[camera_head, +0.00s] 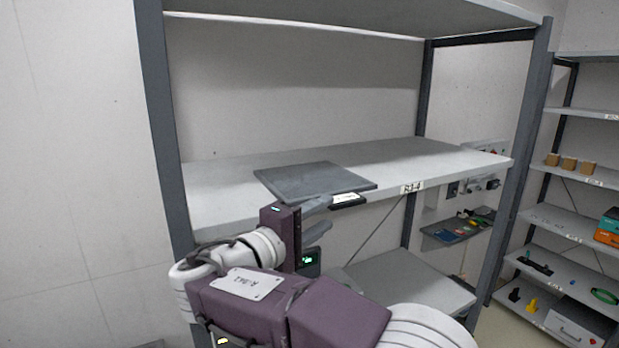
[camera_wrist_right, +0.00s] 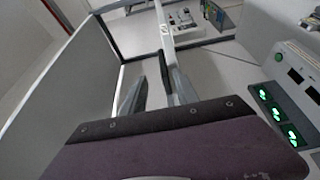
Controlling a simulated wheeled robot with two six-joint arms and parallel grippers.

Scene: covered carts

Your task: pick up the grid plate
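The grid plate appears as a dark grey flat square plate (camera_head: 312,180) lying on the middle shelf board, at its front edge. A small white label and a black strip show at its front right corner. No grid pattern can be made out. My right gripper (camera_head: 318,219) is just in front of and below the plate's front edge, its fingers one above the other with a gap. I cannot pick out the plate with certainty there. My left gripper is not in view.
The shelf board (camera_head: 430,160) is otherwise bare, with a rack post (camera_head: 163,120) at left and another (camera_head: 520,130) at right. An upper board (camera_head: 380,12) hangs over it. A second rack with small boxes (camera_head: 569,163) stands at right.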

